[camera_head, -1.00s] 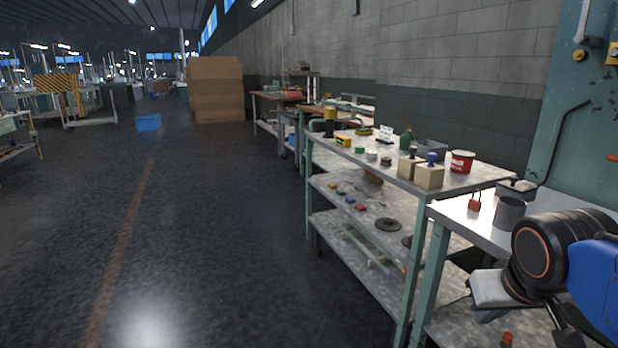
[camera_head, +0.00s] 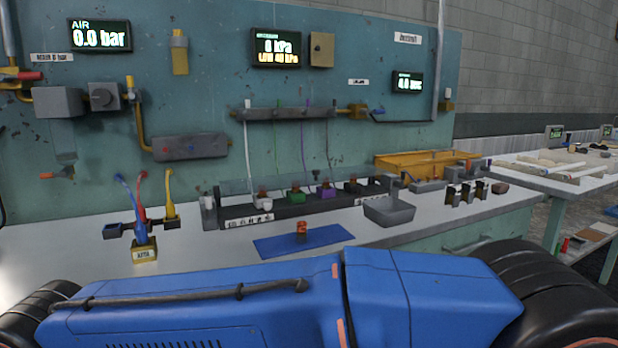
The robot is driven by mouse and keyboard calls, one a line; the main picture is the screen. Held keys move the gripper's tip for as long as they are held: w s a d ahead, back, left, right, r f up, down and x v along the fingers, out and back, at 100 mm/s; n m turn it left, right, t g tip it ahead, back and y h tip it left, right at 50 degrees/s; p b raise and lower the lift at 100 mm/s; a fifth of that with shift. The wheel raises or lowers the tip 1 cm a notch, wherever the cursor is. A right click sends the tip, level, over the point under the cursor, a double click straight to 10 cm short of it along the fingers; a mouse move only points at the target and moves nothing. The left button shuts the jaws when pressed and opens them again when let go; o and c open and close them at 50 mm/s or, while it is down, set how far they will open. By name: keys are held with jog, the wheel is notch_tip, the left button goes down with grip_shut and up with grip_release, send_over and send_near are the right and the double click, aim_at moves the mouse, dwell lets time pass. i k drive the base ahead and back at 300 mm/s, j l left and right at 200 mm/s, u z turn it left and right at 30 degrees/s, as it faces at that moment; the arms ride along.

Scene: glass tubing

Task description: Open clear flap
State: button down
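A clear see-through panel (camera_head: 240,187), which looks like the flap, runs along a long dark rack (camera_head: 290,212) on the bench below the teal wall panel. White, green and purple blocks sit in the rack, with brownish tops. The clear panel's edges are faint, and I cannot tell its angle or whether it is shut. My gripper is not in view.
A blue mat (camera_head: 290,243) with a small orange item (camera_head: 302,228) lies before the rack. A grey tray (camera_head: 389,211) stands at its right. A holder of coloured tools (camera_head: 144,248) stands left. The bench (camera_head: 75,270) is bare at far left.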

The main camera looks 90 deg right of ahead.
aim_at(315, 173)
jog(key=j+z, duration=0.2)
jog(key=z, duration=1.4)
jog(key=l+z, duration=0.1)
jog(key=z, duration=0.4)
jog(key=l+z, duration=0.1)
jog(key=z, duration=0.35)
